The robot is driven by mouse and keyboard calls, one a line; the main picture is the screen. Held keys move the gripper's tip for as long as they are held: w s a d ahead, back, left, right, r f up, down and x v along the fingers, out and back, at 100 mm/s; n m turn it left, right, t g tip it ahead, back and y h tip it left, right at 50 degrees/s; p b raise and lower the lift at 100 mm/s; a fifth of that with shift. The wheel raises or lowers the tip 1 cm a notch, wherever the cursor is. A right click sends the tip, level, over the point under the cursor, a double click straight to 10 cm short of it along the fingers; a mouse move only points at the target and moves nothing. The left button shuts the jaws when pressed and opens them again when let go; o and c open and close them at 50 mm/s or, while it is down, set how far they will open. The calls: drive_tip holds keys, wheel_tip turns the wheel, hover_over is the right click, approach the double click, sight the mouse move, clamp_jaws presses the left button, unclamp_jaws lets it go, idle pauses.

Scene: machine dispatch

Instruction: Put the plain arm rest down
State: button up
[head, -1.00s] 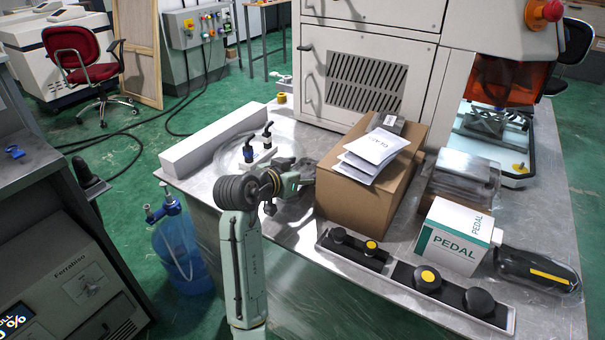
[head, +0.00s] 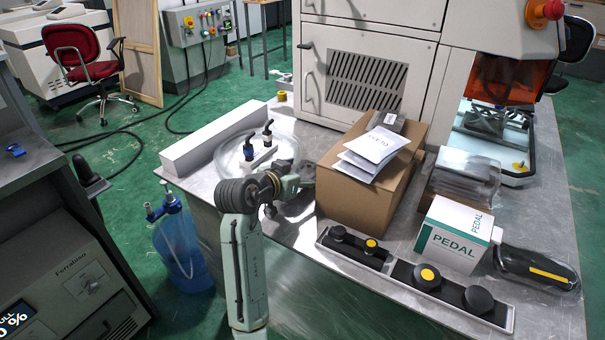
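My arm reaches over the metal table, and its end, my gripper (head: 292,194), is low over the table just left of the cardboard box. The wrist and the box hide most of the fingers, so I cannot see whether they are open or hold anything. I cannot pick out a plain arm rest for certain. A long black rounded piece with a yellow stripe (head: 537,268) lies at the right table edge, well away from my gripper.
The cardboard box (head: 355,205) carries white envelopes (head: 374,152). A PEDAL carton (head: 454,236) and a tray of black knobs (head: 402,272) stand right and front. The machine (head: 368,65) closes the back.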

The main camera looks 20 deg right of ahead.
drive_tip(key=b+v, duration=0.2)
drive_tip(key=v, duration=0.9)
drive_tip(key=shift+s+a+r, duration=0.1)
drive_tip(key=shift+s+a, duration=0.1)
drive_tip(key=shift+a, duration=0.15)
